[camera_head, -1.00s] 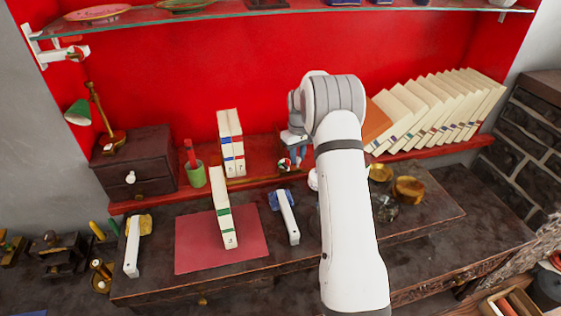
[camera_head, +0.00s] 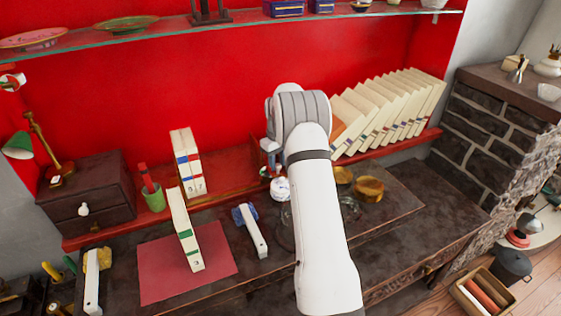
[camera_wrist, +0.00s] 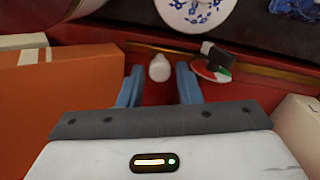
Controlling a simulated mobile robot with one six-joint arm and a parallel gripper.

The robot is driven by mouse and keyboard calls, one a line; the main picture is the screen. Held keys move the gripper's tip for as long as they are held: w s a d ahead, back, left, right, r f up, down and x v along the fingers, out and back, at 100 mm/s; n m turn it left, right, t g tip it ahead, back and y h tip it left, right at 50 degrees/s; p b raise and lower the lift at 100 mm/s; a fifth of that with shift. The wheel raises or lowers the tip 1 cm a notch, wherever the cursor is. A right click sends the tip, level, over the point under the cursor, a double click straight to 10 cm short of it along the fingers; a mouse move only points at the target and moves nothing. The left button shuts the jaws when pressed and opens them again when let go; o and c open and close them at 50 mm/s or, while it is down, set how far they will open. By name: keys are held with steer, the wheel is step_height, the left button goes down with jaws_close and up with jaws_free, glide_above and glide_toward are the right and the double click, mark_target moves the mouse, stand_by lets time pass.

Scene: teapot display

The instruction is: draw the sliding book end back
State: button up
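My gripper (camera_wrist: 158,88) is open, its two blue fingers apart above the red shelf. A small white knob (camera_wrist: 160,68) shows between the fingertips, with a gap on each side. I cannot tell whether it belongs to the sliding book end, whose body I cannot make out clearly. An orange book (camera_wrist: 60,95) lies close to the left of the fingers in the wrist view. In the head view my gripper (camera_head: 270,153) is partly hidden behind my arm, left of the row of leaning cream books (camera_head: 385,115).
A dark and red-green item (camera_wrist: 215,65) sits close right of the fingers. A blue-patterned white dish (camera_wrist: 195,12) is beyond the shelf edge. Two upright books (camera_head: 187,160) stand left on the shelf. A glass shelf (camera_head: 225,20) runs above.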

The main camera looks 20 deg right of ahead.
steer(key=shift+o, duration=1.1)
steer(key=shift+r+b, duration=0.65)
steer(key=shift+r, duration=3.25)
steer(key=s+a+r+m+t, duration=0.1)
steer(key=s+a+r, duration=0.5)
steer(key=s, duration=0.3)
steer(key=s+a+r+t, duration=0.1)
steer(key=s+a+r, duration=0.5)
steer(key=s+r, duration=0.15)
steer(key=s+a+f+m, duration=0.1)
steer(key=s+a+f, duration=0.1)
steer(key=s, duration=1)
steer(key=s+a+f+m+t, duration=0.1)
steer(key=s+a, duration=0.3)
steer(key=s, duration=0.7)
steer(key=shift+s+a+f, duration=0.3)
steer(key=shift+s+f, duration=0.05)
steer(key=shift+f, duration=0.05)
